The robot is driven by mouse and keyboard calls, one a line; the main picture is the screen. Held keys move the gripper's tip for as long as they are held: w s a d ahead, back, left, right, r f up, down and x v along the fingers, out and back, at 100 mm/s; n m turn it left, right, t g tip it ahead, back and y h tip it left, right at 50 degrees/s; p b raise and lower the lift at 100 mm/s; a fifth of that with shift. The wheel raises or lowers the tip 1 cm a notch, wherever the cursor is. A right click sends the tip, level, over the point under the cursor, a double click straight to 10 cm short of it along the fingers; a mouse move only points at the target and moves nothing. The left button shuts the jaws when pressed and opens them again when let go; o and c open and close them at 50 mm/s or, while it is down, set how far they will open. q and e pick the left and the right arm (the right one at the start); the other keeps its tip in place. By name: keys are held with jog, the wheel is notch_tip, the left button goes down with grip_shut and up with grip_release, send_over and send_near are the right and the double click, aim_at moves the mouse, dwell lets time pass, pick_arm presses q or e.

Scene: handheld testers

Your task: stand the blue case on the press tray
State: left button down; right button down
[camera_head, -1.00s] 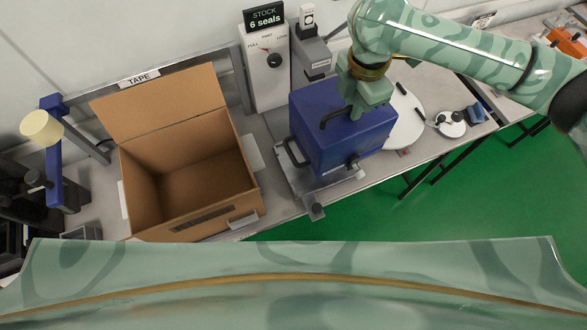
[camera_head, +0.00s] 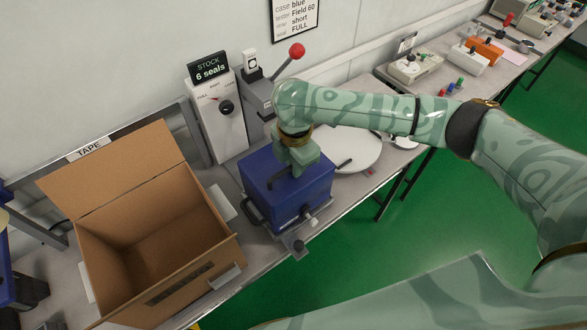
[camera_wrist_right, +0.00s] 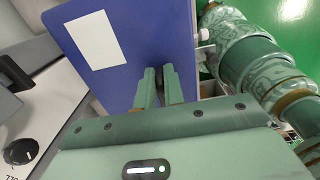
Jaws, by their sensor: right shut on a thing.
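The blue case (camera_head: 298,195) is upright over the press tray (camera_head: 292,240), a metal plate whose front edge shows below it. I cannot tell whether the case touches the tray. My right gripper (camera_head: 292,168) is shut at the dark handle on top of the case. In the right wrist view the closed fingers (camera_wrist_right: 157,88) meet at the blue case (camera_wrist_right: 130,45), which bears a white label. The grip itself is mostly hidden by the fingers. My left gripper is in neither view.
The press with its red-knobbed lever (camera_head: 296,51) stands behind the case, beside a white dial unit (camera_head: 218,115). An open cardboard box (camera_head: 150,245) is at the left. A white round plate (camera_head: 350,148) lies right of the case. Green floor lies beyond the bench edge.

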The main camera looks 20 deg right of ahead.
jog(key=shift+w+f, duration=0.1)
jog(key=shift+f, duration=0.4)
jog(key=shift+r, duration=0.1)
jog(key=c, duration=1.5)
grip_release()
notch_tip(320, 180, up, 12)
jog(key=p, duration=0.4)
jog(key=shift+p, duration=0.3)
